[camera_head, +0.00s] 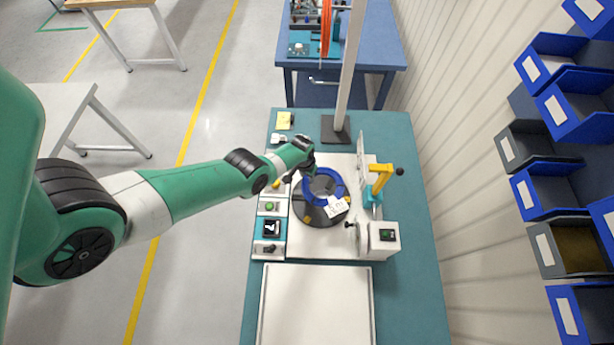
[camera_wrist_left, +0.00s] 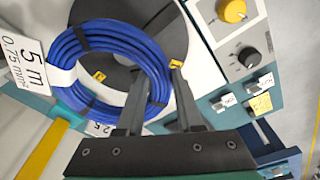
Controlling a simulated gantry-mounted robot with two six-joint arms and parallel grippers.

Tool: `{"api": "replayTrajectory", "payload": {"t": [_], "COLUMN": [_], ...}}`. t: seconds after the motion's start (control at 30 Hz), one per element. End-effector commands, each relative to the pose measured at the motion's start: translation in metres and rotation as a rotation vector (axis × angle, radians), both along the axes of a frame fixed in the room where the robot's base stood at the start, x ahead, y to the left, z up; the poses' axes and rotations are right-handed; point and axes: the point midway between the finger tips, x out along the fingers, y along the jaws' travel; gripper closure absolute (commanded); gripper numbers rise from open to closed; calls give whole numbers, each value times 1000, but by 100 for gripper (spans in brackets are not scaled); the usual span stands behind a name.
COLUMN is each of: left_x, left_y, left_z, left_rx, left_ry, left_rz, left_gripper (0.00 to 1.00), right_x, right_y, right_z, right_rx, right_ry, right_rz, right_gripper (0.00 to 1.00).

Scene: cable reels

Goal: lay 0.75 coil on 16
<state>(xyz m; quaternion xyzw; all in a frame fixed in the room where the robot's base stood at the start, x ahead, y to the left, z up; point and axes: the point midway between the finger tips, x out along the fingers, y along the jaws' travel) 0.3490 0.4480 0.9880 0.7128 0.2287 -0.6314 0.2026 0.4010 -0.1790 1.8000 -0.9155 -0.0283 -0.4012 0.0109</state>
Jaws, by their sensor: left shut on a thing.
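The blue cable coil (camera_head: 310,193) is a ring with a white tag (camera_head: 337,207); in the left wrist view the coil (camera_wrist_left: 72,75) has a tag (camera_wrist_left: 22,65) reading 5 m, 0.75 mm². It is at the dark grey round reel plate (camera_head: 303,215), overlapping it in view; whether it touches the plate is unclear. My left gripper (camera_head: 308,173) is shut on the coil's rim, one finger inside the ring and one outside, as the left wrist view shows (camera_wrist_left: 158,76). A small label reading 2.5 (camera_wrist_left: 98,128) shows beside the coil. No label reading 16 is clearly legible. My right gripper is out of view.
A control strip with a green button (camera_head: 269,207) and black knob (camera_head: 268,248) lies left of the plate. A yellow crank arm (camera_head: 381,178) and white box (camera_head: 384,238) stand right. A white tray (camera_head: 316,268) is in front. A pole (camera_head: 347,80) rises behind.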

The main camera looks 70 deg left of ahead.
Motion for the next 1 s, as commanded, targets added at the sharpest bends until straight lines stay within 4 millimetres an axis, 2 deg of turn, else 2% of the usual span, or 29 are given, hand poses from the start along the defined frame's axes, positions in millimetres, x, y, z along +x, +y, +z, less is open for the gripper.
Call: {"api": "replayTrajectory", "payload": {"t": [0.03, 0.37, 1.0], "left_x": [1, 0, 1], "left_y": [0, 0, 0], "left_z": [16, 59, 58], "left_rx": [1, 1, 1], "left_ry": [-1, -1, -1], "left_rz": [0, 0, 0], "left_gripper": [100, 100, 100], "right_x": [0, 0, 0], "right_y": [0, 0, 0], "right_z": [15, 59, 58], "right_rx": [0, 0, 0], "right_ry": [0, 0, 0], "right_rz": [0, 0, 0], "right_gripper": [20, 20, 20]}}
